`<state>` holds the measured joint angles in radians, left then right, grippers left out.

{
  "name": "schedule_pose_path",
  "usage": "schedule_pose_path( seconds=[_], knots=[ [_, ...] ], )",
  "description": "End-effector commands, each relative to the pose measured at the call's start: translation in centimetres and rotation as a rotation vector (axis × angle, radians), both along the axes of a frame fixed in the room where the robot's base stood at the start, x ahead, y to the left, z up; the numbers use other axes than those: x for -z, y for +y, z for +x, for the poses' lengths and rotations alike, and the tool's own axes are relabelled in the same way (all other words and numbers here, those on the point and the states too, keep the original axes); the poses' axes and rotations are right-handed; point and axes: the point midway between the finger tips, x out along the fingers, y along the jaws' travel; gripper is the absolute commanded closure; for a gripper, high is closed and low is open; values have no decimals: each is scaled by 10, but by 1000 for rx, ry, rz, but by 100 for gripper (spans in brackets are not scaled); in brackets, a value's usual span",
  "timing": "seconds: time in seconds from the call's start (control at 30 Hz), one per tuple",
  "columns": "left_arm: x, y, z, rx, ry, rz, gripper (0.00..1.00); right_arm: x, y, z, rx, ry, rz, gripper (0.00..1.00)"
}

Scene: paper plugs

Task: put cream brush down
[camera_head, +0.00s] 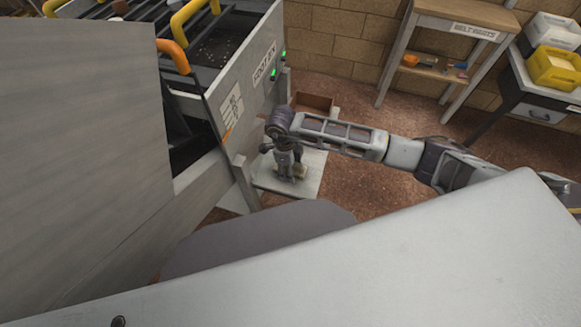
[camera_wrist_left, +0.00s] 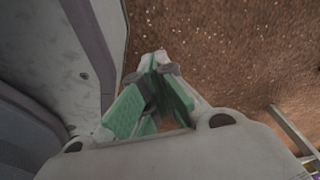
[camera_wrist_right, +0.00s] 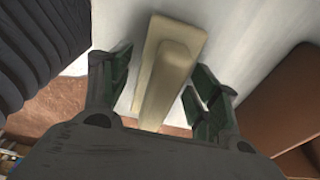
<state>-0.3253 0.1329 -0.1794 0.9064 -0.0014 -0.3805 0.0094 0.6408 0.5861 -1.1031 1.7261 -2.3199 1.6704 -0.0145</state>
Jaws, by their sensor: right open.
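The cream brush (camera_wrist_right: 165,75) is a pale block with a raised handle bar. In the right wrist view it is on or just above a pale board (camera_wrist_right: 225,40); contact cannot be told. My right gripper (camera_wrist_right: 158,85) is open, with one finger on each side of the brush and gaps visible. In the head view the right gripper (camera_head: 290,172) points down over the board (camera_head: 268,182), and a bit of the brush (camera_head: 301,171) shows beside it. My left gripper (camera_wrist_left: 158,75) has its green-padded fingers together and is empty, above the brown floor.
A brown open box (camera_head: 314,103) stands behind the board, close to the right gripper. A grey machine panel (camera_head: 250,75) rises left of the board. A wooden bench (camera_head: 455,22) and a table with a yellow bin (camera_head: 555,68) stand at back right. Floor between is clear.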

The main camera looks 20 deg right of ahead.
Motion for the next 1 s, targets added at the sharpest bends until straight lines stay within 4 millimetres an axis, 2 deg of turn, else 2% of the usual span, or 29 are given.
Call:
schedule_pose_path(
  seconds=[0.27, 0.37, 0.57, 1.0],
  knots=[
    [-1, 3, -7, 1, 3, 2, 100, -5, 1, -1, 0, 2, 1, 39],
    [2, 5, -13, 1, 11, 6, 100, -14, 1, 2, 0, -3, 1, 39],
    [3, 6, -14, 0, 14, 6, 100, -39, 5, 3, 0, -4, 0, 39],
    [-2, 5, 3, 2, -10, 5, 100, -103, 15, 7, 0, -3, 1, 39]
  ],
)
